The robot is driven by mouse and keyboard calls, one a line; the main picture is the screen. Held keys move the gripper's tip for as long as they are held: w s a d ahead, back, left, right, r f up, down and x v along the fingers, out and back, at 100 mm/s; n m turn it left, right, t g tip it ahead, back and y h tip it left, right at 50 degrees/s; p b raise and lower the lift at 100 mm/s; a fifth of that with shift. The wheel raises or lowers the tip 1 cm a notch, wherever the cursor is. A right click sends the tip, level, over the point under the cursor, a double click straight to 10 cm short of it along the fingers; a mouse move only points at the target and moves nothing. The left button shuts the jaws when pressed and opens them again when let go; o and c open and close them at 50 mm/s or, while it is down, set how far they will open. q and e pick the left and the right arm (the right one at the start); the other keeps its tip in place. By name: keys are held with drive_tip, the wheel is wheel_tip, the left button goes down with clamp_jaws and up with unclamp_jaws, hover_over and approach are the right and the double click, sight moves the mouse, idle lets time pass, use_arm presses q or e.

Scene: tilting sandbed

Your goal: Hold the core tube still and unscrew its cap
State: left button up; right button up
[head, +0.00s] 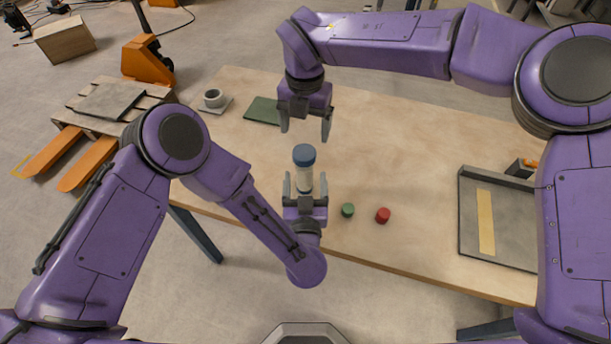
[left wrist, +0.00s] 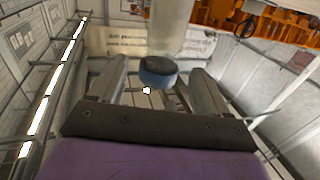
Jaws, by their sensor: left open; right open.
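The core tube (head: 304,179) is a pale cylinder with a blue cap (head: 304,155) on its upper end, above the wooden table. My left gripper (head: 305,182) is open, with one finger on each side of the tube. In the left wrist view the pale tube (left wrist: 172,28) and a blue end (left wrist: 158,72) show between the two spread fingers (left wrist: 160,85); gaps show beside the blue end. My right gripper (head: 306,132) is open and empty, pointing down just beyond the cap. The tube's lower end is hidden by my left gripper.
A green cap (head: 347,210) and a red cap (head: 382,215) lie on the table (head: 420,150) right of my left gripper. A grey tray (head: 468,215) with a tan strip stands at the right. A green mat (head: 262,111) and a cup (head: 213,98) are at the back left.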

sight(303, 169)
use_arm(q)
drive_tip(key=w, duration=0.7)
drive_tip(key=shift+w+a+f, duration=0.1)
drive_tip(key=shift+a+f, duration=0.05)
drive_tip(key=shift+a, duration=0.05)
use_arm(e)
drive_tip(key=shift+w+a+f, duration=0.1)
drive_tip(key=shift+w+a, duration=0.05)
drive_tip(key=shift+w, duration=0.1)
use_arm(q)
drive_tip(key=shift+w+d, duration=0.1)
drive_tip(key=shift+w, duration=0.45)
